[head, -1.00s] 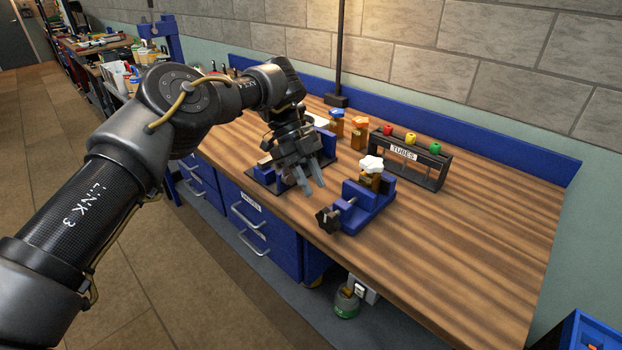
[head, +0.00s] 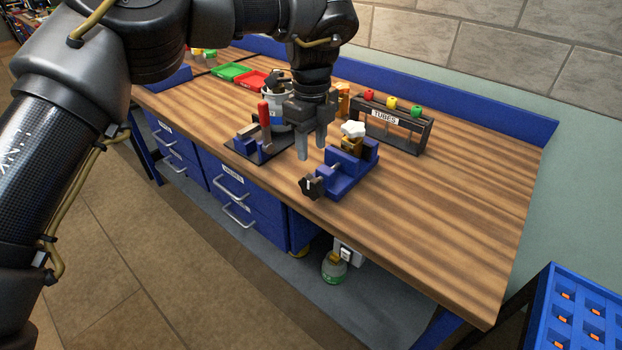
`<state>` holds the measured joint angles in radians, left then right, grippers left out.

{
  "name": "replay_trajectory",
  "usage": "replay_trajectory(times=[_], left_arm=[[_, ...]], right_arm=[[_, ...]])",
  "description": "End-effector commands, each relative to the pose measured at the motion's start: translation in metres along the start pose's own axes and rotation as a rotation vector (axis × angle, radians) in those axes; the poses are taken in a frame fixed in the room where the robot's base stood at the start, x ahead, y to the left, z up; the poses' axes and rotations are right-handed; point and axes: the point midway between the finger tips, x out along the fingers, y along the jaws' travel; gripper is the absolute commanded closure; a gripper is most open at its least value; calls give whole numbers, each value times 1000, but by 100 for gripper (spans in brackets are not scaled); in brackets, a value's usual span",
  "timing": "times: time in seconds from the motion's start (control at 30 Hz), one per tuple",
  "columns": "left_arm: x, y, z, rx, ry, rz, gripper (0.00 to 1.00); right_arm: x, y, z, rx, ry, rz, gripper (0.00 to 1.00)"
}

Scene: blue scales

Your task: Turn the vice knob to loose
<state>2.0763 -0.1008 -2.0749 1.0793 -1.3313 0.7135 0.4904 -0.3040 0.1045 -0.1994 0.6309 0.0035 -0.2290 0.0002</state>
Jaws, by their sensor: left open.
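The blue vice (head: 345,172) stands near the front edge of the wooden bench. Its black knob (head: 312,188) sticks out at the front left, over the bench edge. A small amber jar with a white lobed cap (head: 353,130) sits in the vice, seemingly between its jaws. My left gripper (head: 312,148) is open and empty, pointing down, just behind and above the knob and left of the vice. It appears apart from both. My right gripper is not in view.
A tube rack (head: 402,131) with red, yellow and green caps stands behind the vice. A dark tray with a red-handled tool (head: 264,125) is left of my gripper. Red (head: 251,79) and green (head: 230,71) trays lie farther back. The bench's right side is clear.

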Motion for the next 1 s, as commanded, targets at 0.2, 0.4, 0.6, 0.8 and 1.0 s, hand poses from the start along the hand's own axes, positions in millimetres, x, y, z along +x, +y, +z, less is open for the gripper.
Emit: replay_trajectory(times=[0.2,0.4,0.6,0.8,1.0], left_arm=[[5,-2,3,-16,-13,-6,58],[34,-1,3,-15,-10,-3,58],[71,-1,4,-15,-10,-4,58],[97,-2,4,-15,-12,-6,58],[108,-2,4,-16,-11,-7,58]], right_arm=[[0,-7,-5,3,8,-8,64],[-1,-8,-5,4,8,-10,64],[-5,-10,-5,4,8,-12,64],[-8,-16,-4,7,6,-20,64],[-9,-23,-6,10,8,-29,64]])
